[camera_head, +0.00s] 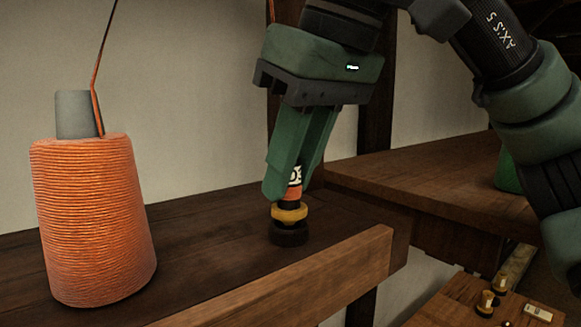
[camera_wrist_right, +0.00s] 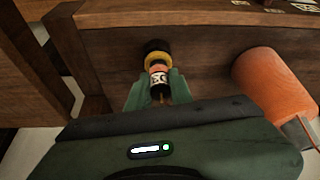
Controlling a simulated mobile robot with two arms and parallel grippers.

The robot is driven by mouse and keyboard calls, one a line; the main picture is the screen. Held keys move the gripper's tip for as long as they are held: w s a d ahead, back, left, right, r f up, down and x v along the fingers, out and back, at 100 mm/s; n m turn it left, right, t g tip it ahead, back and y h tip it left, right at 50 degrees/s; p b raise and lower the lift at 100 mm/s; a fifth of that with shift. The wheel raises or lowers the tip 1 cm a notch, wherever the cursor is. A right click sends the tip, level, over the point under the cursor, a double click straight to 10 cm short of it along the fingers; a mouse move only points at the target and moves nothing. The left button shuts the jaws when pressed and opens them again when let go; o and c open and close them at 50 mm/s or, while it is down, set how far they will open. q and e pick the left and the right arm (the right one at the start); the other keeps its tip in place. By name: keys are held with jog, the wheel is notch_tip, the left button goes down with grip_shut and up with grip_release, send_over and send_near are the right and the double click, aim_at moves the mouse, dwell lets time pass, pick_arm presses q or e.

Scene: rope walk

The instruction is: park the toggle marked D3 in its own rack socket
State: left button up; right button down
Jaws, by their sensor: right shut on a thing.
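The toggle marked D3 (camera_head: 295,175) has an orange body and a white label reading "D3" in part. A yellow ring (camera_head: 289,213) and a black round end (camera_head: 289,234) are at its lower end. My right gripper (camera_head: 287,188) points down and is shut on the toggle's upper part. The toggle is upright, at the dark shelf; I cannot tell whether its black end touches the wood. In the right wrist view the toggle (camera_wrist_right: 158,76) sits between the fingertips (camera_wrist_right: 158,88). My left gripper is not in view.
A large orange twine cone (camera_head: 95,220) stands on the dark shelf (camera_head: 200,225) at left, with a strand rising from it. A raised wooden rail (camera_head: 300,278) runs along the shelf's front. At lower right, a wooden board (camera_head: 455,302) carries small pegs (camera_head: 486,303) and a white label.

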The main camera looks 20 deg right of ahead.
jog(key=shift+f+b, duration=0.35)
jog(key=shift+f, duration=0.2)
dwell(0.4)
jog(key=c, duration=1.5)
grip_release()
jog(key=shift+c, duration=0.2)
jog(key=v, duration=1.1)
jog(key=shift+p, duration=0.35)
